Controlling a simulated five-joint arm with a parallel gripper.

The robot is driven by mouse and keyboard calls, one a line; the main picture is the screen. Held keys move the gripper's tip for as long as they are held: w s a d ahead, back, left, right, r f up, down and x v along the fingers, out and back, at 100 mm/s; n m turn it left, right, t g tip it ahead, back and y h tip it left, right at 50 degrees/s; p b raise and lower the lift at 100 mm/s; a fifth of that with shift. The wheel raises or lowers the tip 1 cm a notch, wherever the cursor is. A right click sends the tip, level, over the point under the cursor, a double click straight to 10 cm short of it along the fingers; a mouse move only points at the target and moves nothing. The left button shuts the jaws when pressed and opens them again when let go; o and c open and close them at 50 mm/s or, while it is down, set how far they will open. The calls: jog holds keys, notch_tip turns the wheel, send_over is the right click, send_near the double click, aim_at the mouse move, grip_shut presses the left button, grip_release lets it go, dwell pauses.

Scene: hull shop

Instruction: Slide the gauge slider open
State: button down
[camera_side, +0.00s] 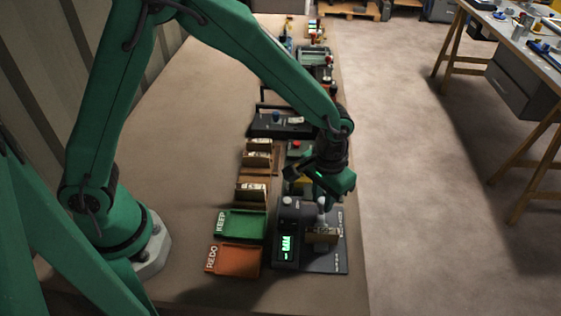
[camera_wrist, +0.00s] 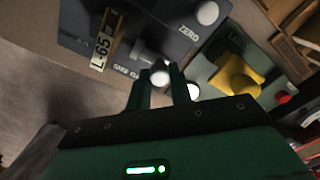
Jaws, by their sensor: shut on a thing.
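The size gauge (camera_side: 289,225) is a dark unit with a lit green display and a flat base plate, near the front of the bench. In the wrist view the gauge (camera_wrist: 150,22) shows a white button marked ZERO. A wooden piece labelled L-65 (camera_wrist: 103,45) lies on the gauge's plate; it also shows in the side view (camera_side: 321,236). My gripper (camera_wrist: 163,80) reaches down over the gauge from behind, its fingers shut on the slider's white round knob (camera_wrist: 160,72). The slider's body is mostly hidden, so its exact position is unclear.
A green KEEP tray (camera_side: 240,223) and an orange REDO tray (camera_side: 233,261) stand left of the gauge. Wooden racks (camera_side: 252,190) are behind them. A green fixture with a yellow part (camera_wrist: 238,75) is close beside my gripper. The bench's left side is clear.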

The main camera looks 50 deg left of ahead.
aim_at(323, 198)
jog(key=shift+w+a, duration=0.2)
jog(key=shift+w, duration=0.05)
jog(key=c, duration=1.3)
grip_release()
jog(key=shift+o, duration=0.2)
jog(key=shift+r, duration=0.1)
notch_tip(323, 198, up, 7)
jog(key=shift+r, duration=0.35)
